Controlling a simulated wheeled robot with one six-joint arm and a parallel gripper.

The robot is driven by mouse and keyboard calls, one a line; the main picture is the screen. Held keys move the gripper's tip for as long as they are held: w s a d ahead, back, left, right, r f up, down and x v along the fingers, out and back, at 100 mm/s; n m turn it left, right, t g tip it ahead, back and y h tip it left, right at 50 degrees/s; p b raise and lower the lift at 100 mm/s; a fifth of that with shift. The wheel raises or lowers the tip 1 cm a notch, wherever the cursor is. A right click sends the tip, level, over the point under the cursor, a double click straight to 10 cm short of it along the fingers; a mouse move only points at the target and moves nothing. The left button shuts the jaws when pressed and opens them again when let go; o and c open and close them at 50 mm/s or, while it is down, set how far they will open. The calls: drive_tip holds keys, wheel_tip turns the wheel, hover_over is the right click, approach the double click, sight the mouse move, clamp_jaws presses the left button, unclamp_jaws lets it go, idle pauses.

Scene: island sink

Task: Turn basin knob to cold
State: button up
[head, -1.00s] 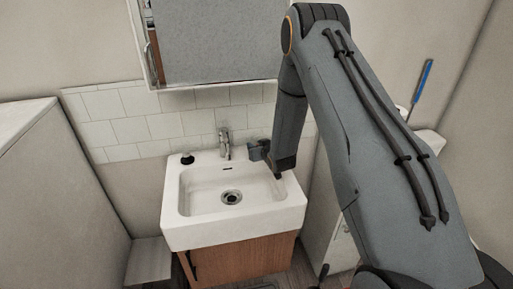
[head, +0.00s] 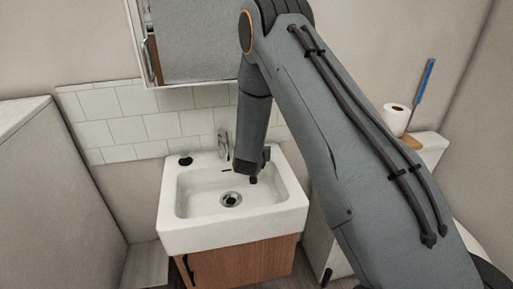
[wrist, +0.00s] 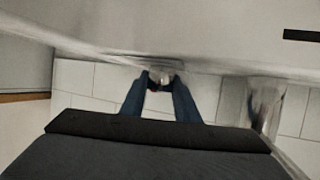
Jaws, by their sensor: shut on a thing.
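The white basin (head: 235,231) stands against the tiled wall in the head view. The chrome tap (head: 222,144) rises from its back ledge, with my wrist just to the right and partly in front. In the wrist view my gripper (wrist: 160,80) has two dark fingers with a small gap between them. They are shut on a small shiny piece, which seems to be the basin knob (wrist: 163,76), by the basin's edge. A blurred chrome part of the tap (wrist: 265,104) shows to the right. My fingertips are hidden in the head view.
A mirror cabinet (head: 192,45) hangs above the tap. A dark round item (head: 185,160) sits on the ledge left of the tap. The basin bowl is empty around its drain (head: 231,199). A toilet roll (head: 396,118) stands at the right.

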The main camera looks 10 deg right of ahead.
drive_tip(key=shift+r, duration=0.1)
drive_tip(key=o, duration=0.8)
drive_tip(key=shift+c, duration=0.2)
drive_tip(key=b+v, duration=0.2)
drive_tip(key=v, duration=0.5)
drive_tip(key=shift+s, duration=0.3)
drive_tip(key=shift+a, duration=0.1)
